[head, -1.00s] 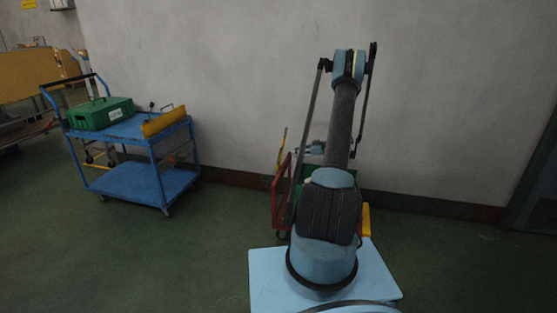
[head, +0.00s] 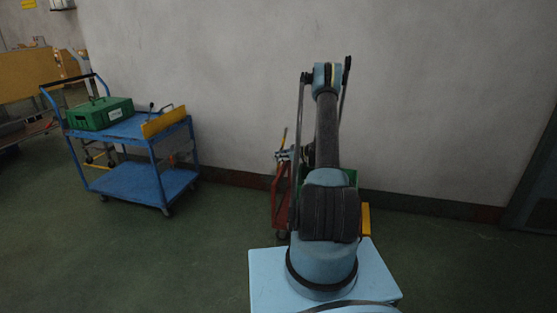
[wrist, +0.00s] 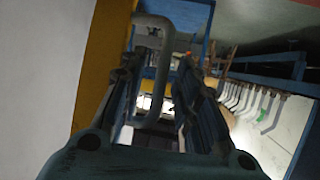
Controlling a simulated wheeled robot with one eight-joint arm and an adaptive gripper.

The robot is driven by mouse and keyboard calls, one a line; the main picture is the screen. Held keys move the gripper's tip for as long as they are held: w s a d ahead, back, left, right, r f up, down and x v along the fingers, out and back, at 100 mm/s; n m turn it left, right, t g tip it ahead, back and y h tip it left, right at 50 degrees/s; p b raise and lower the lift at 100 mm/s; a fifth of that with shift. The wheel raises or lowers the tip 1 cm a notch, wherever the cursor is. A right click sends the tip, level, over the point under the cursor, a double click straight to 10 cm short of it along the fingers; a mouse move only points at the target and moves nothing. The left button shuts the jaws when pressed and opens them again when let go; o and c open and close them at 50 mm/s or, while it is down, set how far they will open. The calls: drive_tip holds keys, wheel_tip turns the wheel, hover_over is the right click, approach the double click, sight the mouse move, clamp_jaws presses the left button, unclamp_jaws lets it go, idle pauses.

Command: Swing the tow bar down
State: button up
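A red cart (head: 282,208) stands by the wall, partly hidden behind my arm. My gripper (head: 284,155) is small in the head view, close to this bar. In the wrist view my gripper (wrist: 160,95) has its two dark fingers apart. A grey bent tube (wrist: 155,45), like a looped handle, shows between and beyond the fingers. I cannot tell whether they touch it.
A yellow-orange panel (wrist: 105,60) lies left of the fingers in the wrist view. A green box (head: 349,177) shows behind my arm. A blue trolley (head: 150,185) with a green case (head: 100,113) stands left. The floor between is clear.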

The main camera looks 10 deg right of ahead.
clamp_jaws()
